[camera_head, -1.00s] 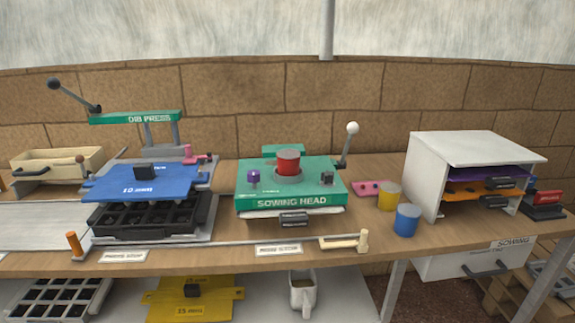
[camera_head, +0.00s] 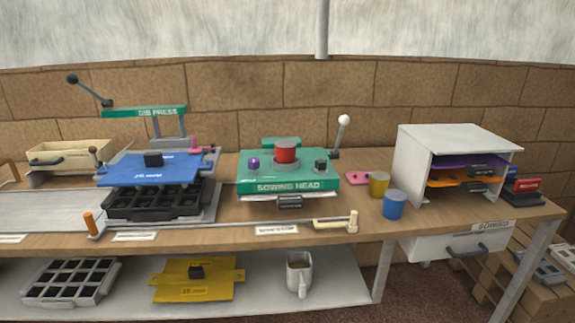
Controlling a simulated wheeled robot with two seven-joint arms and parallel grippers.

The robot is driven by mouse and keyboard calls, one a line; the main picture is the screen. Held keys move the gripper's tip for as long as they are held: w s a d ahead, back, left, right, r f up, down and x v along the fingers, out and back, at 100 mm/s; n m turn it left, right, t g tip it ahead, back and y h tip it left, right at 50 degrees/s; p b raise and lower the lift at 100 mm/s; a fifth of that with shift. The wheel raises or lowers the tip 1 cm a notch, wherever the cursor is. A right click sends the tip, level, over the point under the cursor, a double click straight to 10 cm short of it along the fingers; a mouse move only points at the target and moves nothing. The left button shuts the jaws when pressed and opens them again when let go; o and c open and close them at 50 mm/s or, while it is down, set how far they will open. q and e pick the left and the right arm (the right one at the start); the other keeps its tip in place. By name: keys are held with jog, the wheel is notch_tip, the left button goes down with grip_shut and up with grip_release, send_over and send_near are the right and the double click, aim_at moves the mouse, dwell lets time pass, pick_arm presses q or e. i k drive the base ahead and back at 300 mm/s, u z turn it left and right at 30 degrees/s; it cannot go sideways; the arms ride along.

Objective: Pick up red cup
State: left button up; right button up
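Neither of my grippers shows in the head view.
A lever with a white knob (camera_head: 344,120) rises just right of the sowing head. A yellow cup (camera_head: 379,184) and a blue cup (camera_head: 394,205) stand to its right, before a white shelf box (camera_head: 455,136). A blue plate (camera_head: 150,174) and dib press (camera_head: 143,112) stand left.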

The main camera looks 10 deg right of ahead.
aim_at(285, 149)
jog(key=u, duration=0.95)
jog(key=i, duration=0.65)
jog(key=z, duration=0.65)
